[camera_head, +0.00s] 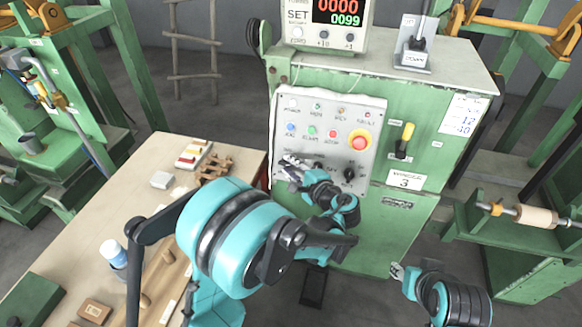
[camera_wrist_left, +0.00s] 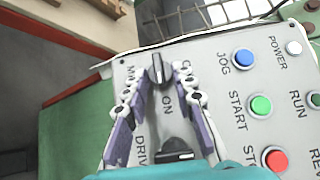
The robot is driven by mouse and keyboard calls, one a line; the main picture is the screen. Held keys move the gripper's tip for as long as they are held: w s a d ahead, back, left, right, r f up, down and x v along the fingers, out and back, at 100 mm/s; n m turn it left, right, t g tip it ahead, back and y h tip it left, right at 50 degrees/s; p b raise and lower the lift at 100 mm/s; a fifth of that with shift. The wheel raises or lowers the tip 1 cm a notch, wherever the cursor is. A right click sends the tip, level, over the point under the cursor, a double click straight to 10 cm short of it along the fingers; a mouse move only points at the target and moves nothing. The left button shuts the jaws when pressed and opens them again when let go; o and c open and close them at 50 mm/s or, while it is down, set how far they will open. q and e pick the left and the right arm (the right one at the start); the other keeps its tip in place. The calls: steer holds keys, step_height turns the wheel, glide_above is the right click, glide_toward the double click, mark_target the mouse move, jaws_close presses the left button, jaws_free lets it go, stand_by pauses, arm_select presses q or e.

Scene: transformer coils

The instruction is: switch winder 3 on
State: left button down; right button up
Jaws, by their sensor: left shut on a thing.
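Winder 3 is the green cabinet (camera_head: 398,222) with a "WINDER 3" label and a grey control panel (camera_head: 372,108). My left gripper (camera_head: 291,166) is at the panel's lower left. In the left wrist view its purple fingers (camera_wrist_left: 161,82) are closed around a black rotary knob (camera_wrist_left: 159,68). The word "ON" stands beside this knob, and "MAIN" is partly readable. A second black knob (camera_wrist_left: 175,150), near the word "DRIVE", sits between the finger bases. In the head view my gripper hides the main knob. My right gripper (camera_head: 398,271) is low, apart from the panel; its jaws are unclear.
The panel also carries a red emergency button (camera_head: 360,142), blue, green and red push buttons, and another black knob (camera_head: 349,174). A yellow-handled lever (camera_head: 405,138) is to its right. A wooden table (camera_head: 60,268) with small parts stands at left.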

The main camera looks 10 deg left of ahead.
arm_select(q)
steer(key=c, duration=1.6)
jaws_free()
steer(key=v, duration=1.2)
steer(key=shift+s+f, duration=0.1)
steer(key=s+a+f+n+g+h, duration=0.1)
steer(key=s+a+n+g+h, duration=0.15)
steer(key=s+a, duration=0.2)
steer(key=s+a+f+n+g+h, duration=0.2)
steer(key=s+a+h, duration=0.1)
steer(key=a, duration=0.3)
steer(key=s+n+h, duration=0.1)
steer(key=s+n, duration=0.1)
steer(key=s, duration=0.1)
steer(key=s+n+t+h, duration=0.1)
steer(key=s+n+h, duration=0.1)
steer(key=s+n, duration=0.1)
steer(key=s+n+h, duration=0.2)
steer(key=s, duration=0.1)
steer(key=shift+s+f+n, duration=0.2)
steer(key=shift+s+n, duration=0.05)
steer(key=shift+n, duration=0.1)
